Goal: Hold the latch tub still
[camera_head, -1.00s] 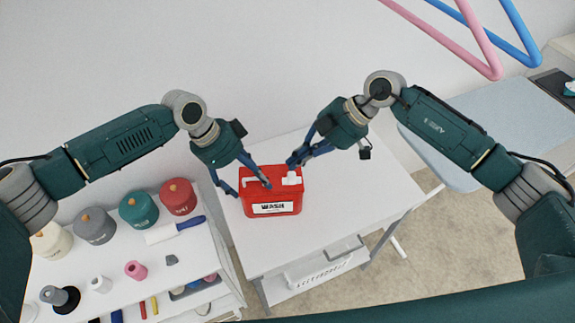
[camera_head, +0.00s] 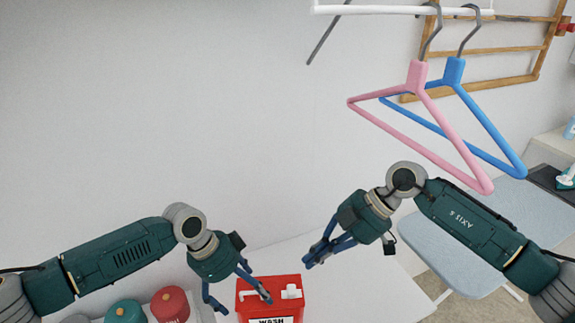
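The red latch tub (camera_head: 244,302) stands upright on a white table at the bottom centre, its lower part cut off by the frame edge. Its front shows part of a "WASH" label. A white latch piece (camera_head: 291,291) sits on its lid. My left gripper (camera_head: 240,299) is open: one finger hangs left of the tub, apart from its wall, and the other overlaps the lid. Whether that finger touches the tub I cannot tell. My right gripper (camera_head: 308,260) has its fingertips together, with nothing visible between them, above and right of the tub.
Pink (camera_head: 417,75) and blue (camera_head: 453,72) hangers hang from a white rail (camera_head: 390,10) at upper right. A pale blue ironing board (camera_head: 450,255) lies behind my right arm. Teal (camera_head: 125,311) and red (camera_head: 170,304) spools stand at lower left. The white table (camera_head: 360,285) is clear right of the tub.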

